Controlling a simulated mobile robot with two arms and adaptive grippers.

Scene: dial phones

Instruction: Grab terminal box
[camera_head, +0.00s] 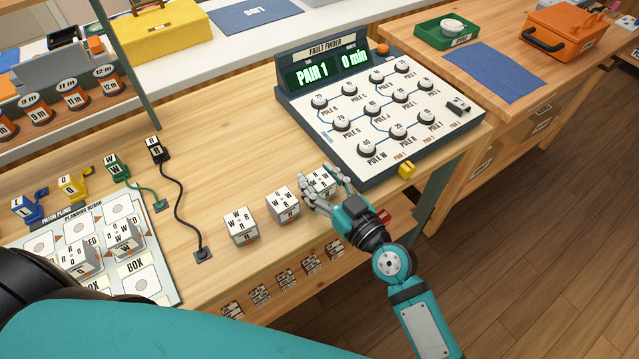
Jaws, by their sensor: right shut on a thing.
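Three white lettered terminal boxes stand in a row on the wooden workbench (220,160): a left box (240,226), a middle box (283,203) and a right box (319,178). My right gripper (322,190) reaches in from the lower right and is shut on the right box, its pale fingers covering part of it. I cannot tell whether that box touches the bench. More lettered boxes sit on the planning board, one at the left (76,259) and one beside it (122,238). My left gripper is not in view.
The fault finder panel (370,115) with several knobs stands just behind my right gripper. A yellow plug (407,170) sits at its front edge. Plugs with cords (155,150) stand at the left near the planning board (160,285). More boxes (260,294) show below the bench edge.

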